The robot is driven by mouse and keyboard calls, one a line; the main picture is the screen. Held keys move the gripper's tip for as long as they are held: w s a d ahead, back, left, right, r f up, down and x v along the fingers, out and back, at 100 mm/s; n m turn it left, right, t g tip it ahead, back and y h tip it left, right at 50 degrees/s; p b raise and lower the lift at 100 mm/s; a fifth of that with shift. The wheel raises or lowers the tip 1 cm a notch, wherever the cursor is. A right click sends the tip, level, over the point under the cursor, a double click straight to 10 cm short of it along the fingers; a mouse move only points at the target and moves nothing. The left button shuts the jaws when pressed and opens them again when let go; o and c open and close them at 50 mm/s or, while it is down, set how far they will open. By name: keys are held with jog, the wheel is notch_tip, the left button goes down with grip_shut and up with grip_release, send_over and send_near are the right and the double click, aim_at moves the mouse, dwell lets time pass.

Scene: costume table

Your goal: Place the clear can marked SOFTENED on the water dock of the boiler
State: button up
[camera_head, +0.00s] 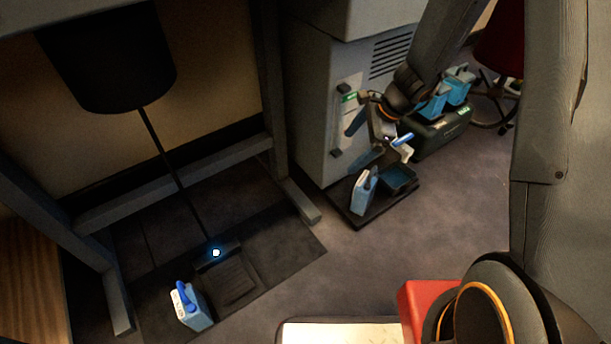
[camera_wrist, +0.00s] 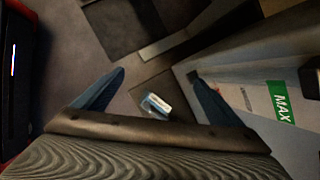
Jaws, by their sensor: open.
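The boiler (camera_head: 345,95) is a grey cabinet with a vent and a green label. At its foot lies a dark tray (camera_head: 358,222), apparently the water dock, with a blue-tinted recess (camera_head: 398,180). A pale blue can (camera_head: 363,194) stands at the tray's left side, beside the recess. My gripper (camera_head: 380,137) is open above the tray, close to the boiler's front. In the wrist view a can (camera_wrist: 156,105) with a white label shows below and between the open fingers (camera_wrist: 157,95), apart from them. No can's marking is readable, so I cannot tell which is SOFTENED.
Another blue can (camera_head: 193,308) stands on the dark mat (camera_head: 285,255) at lower left, by a pedal (camera_head: 232,282). Blue cans (camera_head: 458,86) sit on a dark crate (camera_head: 445,132) right of the boiler. A red chair (camera_head: 500,50) stands behind. Floor before the tray is clear.

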jog(key=s+a+r+n+g, duration=0.2)
jog(key=s+a+r+n, duration=1)
jog(key=s+a+r, duration=0.3)
jog(key=s+r+n+h, duration=0.1)
jog(key=s+r+n, duration=0.3)
jog(key=s+n, duration=0.2)
jog(key=s+d+r+n+h, duration=0.1)
jog(key=s+r+n, duration=0.3)
jog(key=s, duration=0.6)
jog(key=shift+s+d+r+n+h, duration=0.3)
jog(key=shift+s+n, duration=0.1)
jog(key=shift+n, duration=0.5)
jog(key=shift+a, duration=0.1)
jog(key=d+r+m+p, duration=0.2)
jog(key=d+r+p, duration=0.5)
jog(key=p, duration=0.5)
jog(key=d+r+m+h+p, duration=0.1)
jog(key=d+r+m+p, duration=0.1)
jog(key=d+r+p, duration=0.4)
jog(key=d+r+m+h+p, duration=0.1)
jog(key=d+r+p, duration=0.6)
jog(key=r+p, duration=0.7)
jog(key=m+p, duration=0.1)
jog(key=p, duration=0.3)
jog(key=shift+d+r+p, duration=0.2)
jog(key=shift+d+p, duration=0.1)
